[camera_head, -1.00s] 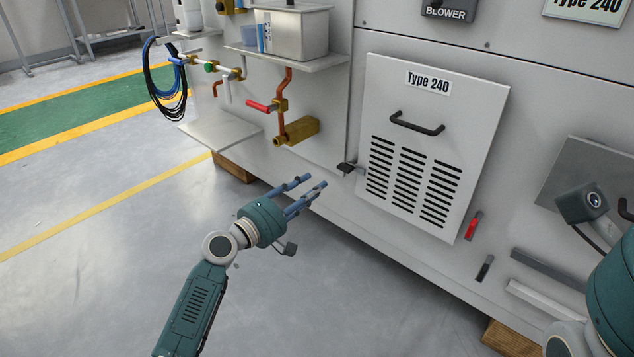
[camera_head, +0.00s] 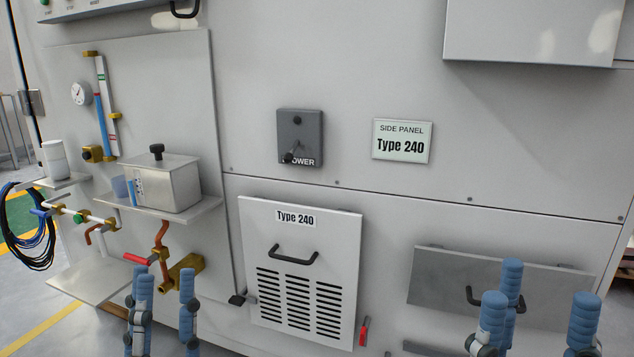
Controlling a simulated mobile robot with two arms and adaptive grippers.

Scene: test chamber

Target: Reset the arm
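My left gripper (camera_head: 162,308) is at the lower left of the head view. Its blue fingers point up and stand apart with nothing between them, in front of the chamber's lower left side near the red-handled valve. My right gripper (camera_head: 538,312) is at the lower right. Its blue fingers also point up and are spread, with nothing seen between them, in front of the grey panel with a black handle (camera_head: 505,285). Both arms are cut off by the bottom edge of the view.
The test chamber wall fills the view. At left are a shelf with a metal box (camera_head: 166,184), a red valve handle (camera_head: 135,258), a gauge (camera_head: 80,93) and coiled cables (camera_head: 28,235).

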